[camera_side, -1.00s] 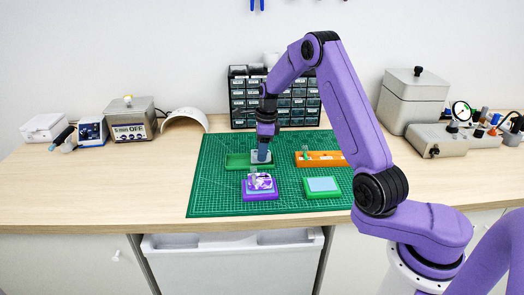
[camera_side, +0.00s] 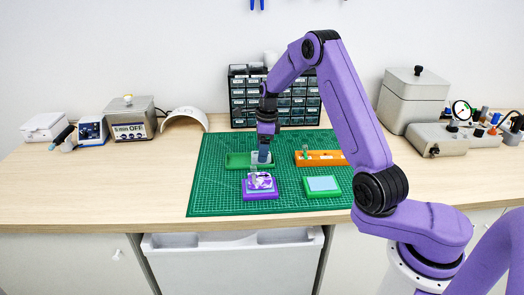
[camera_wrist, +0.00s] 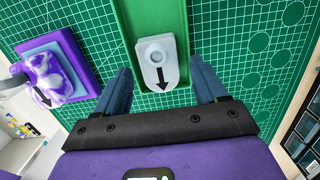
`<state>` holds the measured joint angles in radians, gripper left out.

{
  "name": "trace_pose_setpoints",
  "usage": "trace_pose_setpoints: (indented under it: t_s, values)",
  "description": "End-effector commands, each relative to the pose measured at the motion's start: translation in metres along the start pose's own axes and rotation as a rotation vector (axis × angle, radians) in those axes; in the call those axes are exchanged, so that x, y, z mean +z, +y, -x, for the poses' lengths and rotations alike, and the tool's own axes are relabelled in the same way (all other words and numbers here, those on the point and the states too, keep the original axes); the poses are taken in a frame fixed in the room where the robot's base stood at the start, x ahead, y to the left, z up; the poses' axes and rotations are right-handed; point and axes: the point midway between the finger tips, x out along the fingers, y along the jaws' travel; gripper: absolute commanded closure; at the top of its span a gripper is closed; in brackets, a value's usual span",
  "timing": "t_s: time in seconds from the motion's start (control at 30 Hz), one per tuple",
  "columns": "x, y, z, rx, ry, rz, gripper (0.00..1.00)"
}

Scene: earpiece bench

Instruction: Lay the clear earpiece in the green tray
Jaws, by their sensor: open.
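The clear earpiece (camera_wrist: 155,62) is a pale, rounded piece with a black arrow and a round hole. It lies at one end of the green tray (camera_wrist: 124,28), which is the right end in the side view (camera_side: 236,161). My gripper (camera_wrist: 162,84) is open, with one blue-grey finger on each side of the earpiece and gaps between. In the side view my gripper (camera_side: 264,160) points down over that end and hides part of the earpiece. I cannot tell whether the earpiece sits fully flat.
A purple stand (camera_side: 261,195) holds a purple-and-white swirled earpiece (camera_wrist: 58,78) in front of the tray. A green block with a pale top (camera_side: 322,185) and an orange tray (camera_side: 325,157) lie to the right. The cutting mat (camera_side: 220,200) is clear at front left.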

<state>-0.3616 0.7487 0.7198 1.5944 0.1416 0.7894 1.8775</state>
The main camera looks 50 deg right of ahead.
Motion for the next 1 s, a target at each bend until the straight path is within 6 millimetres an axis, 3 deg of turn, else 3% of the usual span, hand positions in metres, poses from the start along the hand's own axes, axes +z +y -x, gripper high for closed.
trace_pose_setpoints:
  t_s: [0.5, 0.7, 1.0]
  values:
    - [0.0, -0.001, 0.095, -0.003, -0.001, 0.0, 0.29]
    - [0.0, 0.0, 0.111, 0.0, 0.0, 0.0, 0.29]
    - [0.012, 0.01, 0.115, 0.004, 0.003, 0.097, 0.29]
